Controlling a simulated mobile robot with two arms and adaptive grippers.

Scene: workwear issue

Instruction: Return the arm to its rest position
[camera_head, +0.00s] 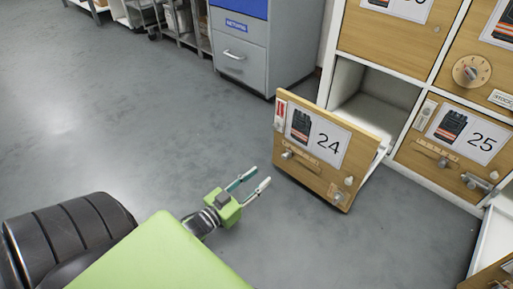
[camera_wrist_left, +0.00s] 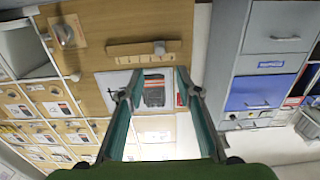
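My left gripper (camera_head: 262,176) is in the lower middle of the head view, with its two fingers apart and nothing between them. It is left of the wooden front numbered 24 (camera_head: 297,164), with a gap of floor showing between them in the picture. In the left wrist view, the open fingers (camera_wrist_left: 158,95) point toward a wooden front with a picture label, seen upside down. My green left arm (camera_head: 160,255) reaches in from the lower left. My right gripper is not in view.
Front 24 stands out from the locker unit, with an open, empty-looking compartment (camera_head: 375,108) behind it. Locker 25 (camera_head: 455,140) is shut. Another wooden front (camera_head: 490,274) juts in at the lower right. A grey-blue cabinet (camera_head: 243,60) stands behind. The floor at left is clear.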

